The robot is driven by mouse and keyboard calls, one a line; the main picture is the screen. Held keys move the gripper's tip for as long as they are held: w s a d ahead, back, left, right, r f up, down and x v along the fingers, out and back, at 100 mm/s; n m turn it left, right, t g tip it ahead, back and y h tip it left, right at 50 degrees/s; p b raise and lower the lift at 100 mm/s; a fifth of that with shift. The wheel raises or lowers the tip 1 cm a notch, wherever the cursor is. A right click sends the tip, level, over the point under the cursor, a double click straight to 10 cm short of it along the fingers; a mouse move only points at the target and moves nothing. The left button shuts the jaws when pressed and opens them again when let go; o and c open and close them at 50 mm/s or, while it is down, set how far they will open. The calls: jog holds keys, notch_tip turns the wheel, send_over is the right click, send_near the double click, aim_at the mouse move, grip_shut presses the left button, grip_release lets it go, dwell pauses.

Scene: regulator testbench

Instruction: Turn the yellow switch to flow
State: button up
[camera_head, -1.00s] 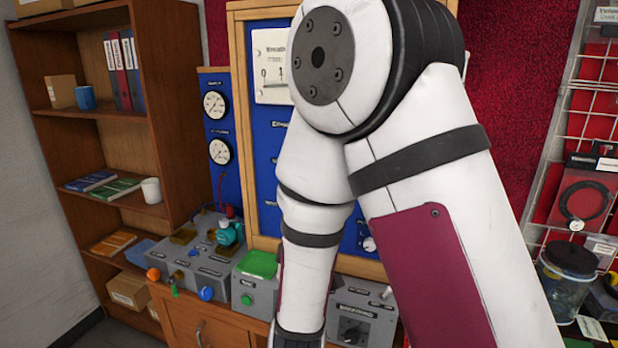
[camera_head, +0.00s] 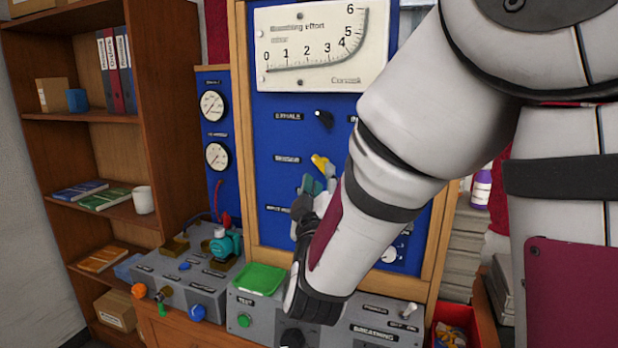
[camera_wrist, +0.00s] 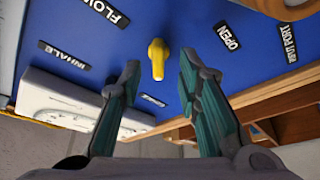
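The yellow switch (camera_head: 321,163) sits on the blue panel (camera_head: 275,240), right of a small label in the head view. In the wrist view the yellow switch (camera_wrist: 157,58) lies between and just beyond my open fingertips, touching neither. Its lever points down in that picture. A FLOW label (camera_wrist: 104,10) is at the upper left and an OPEN label (camera_wrist: 228,36) to the right. My gripper (camera_head: 311,187) is close below the switch in the head view, with teal fingers. It also shows in the wrist view (camera_wrist: 158,78), open and empty.
A black EXHALE knob (camera_head: 324,119) is above the switch, and a white effort gauge (camera_head: 312,50) is above that. Below stands a grey bench unit (camera_head: 190,285) with knobs and a green tray (camera_head: 260,279). A red bin (camera_head: 468,325) is at lower right.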

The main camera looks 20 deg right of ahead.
aim_at(322, 165)
jog(key=shift+x, duration=1.45)
grip_shut()
